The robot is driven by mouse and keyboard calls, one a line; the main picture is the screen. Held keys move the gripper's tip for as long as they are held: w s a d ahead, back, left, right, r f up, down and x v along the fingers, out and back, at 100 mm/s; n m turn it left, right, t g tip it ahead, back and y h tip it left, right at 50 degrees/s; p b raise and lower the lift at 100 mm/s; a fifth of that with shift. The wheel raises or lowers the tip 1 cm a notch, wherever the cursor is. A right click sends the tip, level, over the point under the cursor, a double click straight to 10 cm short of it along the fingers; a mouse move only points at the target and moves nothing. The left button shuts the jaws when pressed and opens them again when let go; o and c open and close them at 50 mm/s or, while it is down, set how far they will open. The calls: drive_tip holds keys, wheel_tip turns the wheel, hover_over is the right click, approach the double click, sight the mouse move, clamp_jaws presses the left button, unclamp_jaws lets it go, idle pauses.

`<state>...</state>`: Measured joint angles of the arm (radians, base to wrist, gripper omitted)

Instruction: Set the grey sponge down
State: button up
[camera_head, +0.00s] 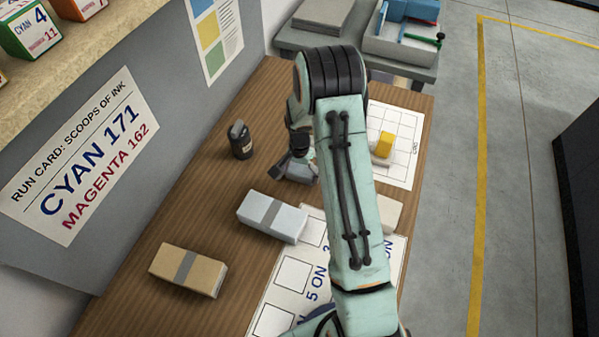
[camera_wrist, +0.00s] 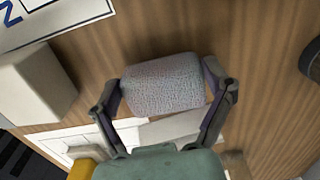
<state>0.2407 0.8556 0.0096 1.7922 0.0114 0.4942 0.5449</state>
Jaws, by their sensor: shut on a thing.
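The grey sponge (camera_wrist: 163,82) is a rounded, speckled block between the two fingers of my gripper (camera_wrist: 164,90) in the wrist view. My gripper is shut on it, with a dark finger against each side. In the head view the sponge (camera_head: 299,173) shows partly beneath my gripper (camera_head: 301,158), over the wooden table (camera_head: 215,210). My arm hides some of the area to its right. I cannot tell whether the sponge touches the table.
A dark bottle (camera_head: 240,141) stands left of the gripper. A pale banded block (camera_head: 272,218) and a tan banded block (camera_head: 188,269) lie nearer. A yellow block (camera_head: 384,144) sits on a white grid sheet (camera_head: 407,172) to the right. Bare wood surrounds the bottle.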

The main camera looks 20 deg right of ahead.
sight(299, 173)
drive_tip(key=shift+f, duration=0.15)
drive_tip(key=o, duration=0.8)
drive_tip(key=shift+r, duration=0.45)
wheel_tip(299, 173, up, 11)
drive_tip(key=s+a+r+n, duration=0.5)
drive_tip(key=s+a+r, duration=0.2)
drive_tip(key=s+r, duration=0.4)
drive_tip(key=shift+s+a+n, duration=0.3)
drive_tip(key=shift+s+a, duration=0.05)
drive_tip(key=shift+s, duration=0.85)
drive_tip(key=s+a+n, duration=0.1)
drive_tip(key=s, duration=0.3)
drive_tip(key=s+a+n, duration=0.1)
drive_tip(key=s+n, duration=0.1)
drive_tip(key=s, duration=0.2)
drive_tip(key=s+a+n, duration=0.1)
drive_tip(key=s, duration=0.3)
drive_tip(key=shift+s+r+n+y, duration=0.1)
drive_tip(key=shift+r+n+y, duration=0.2)
drive_tip(key=shift+r+y, duration=0.1)
drive_tip(key=c, duration=0.3)
